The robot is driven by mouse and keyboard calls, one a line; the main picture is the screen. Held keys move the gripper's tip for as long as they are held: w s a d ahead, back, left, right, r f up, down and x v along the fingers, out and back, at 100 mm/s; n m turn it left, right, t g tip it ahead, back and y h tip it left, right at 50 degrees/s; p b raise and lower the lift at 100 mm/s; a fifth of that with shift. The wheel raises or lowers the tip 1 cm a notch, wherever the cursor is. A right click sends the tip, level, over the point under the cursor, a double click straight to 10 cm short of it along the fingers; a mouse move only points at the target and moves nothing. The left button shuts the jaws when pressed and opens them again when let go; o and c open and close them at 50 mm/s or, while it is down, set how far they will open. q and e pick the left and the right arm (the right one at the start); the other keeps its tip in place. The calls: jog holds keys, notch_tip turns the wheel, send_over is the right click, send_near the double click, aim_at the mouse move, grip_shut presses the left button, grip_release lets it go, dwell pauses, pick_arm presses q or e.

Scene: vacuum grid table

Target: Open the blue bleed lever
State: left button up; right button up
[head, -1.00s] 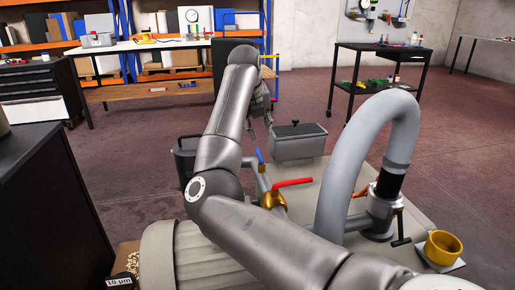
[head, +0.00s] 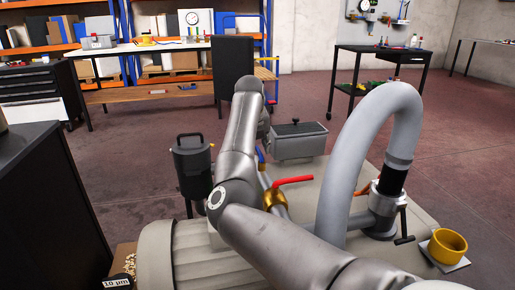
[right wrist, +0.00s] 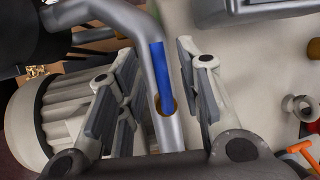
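The blue bleed lever (head: 261,153) shows in the head view as a small blue piece, mostly hidden by my right arm. In the right wrist view the blue lever (right wrist: 162,76) lies lengthwise along a grey pipe (right wrist: 144,42), with a brass part at its lower end. My right gripper (right wrist: 158,75) is open, with its fingers on either side of the pipe and lever. A gap shows between the lever and each finger. In the head view the right gripper (head: 264,122) is largely hidden behind its own wrist. My left gripper is not in view.
A red lever (head: 293,180) on a brass valve (head: 275,198) sits close beside my right arm. A thick grey hose (head: 338,165) arches to the right. A grey box (head: 299,146) stands behind, a dark canister (head: 192,165) to the left, and a yellow cup (head: 447,245) at right.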

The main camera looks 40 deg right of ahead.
jog(key=shift+f, duration=0.15)
grip_shut()
dwell(0.4)
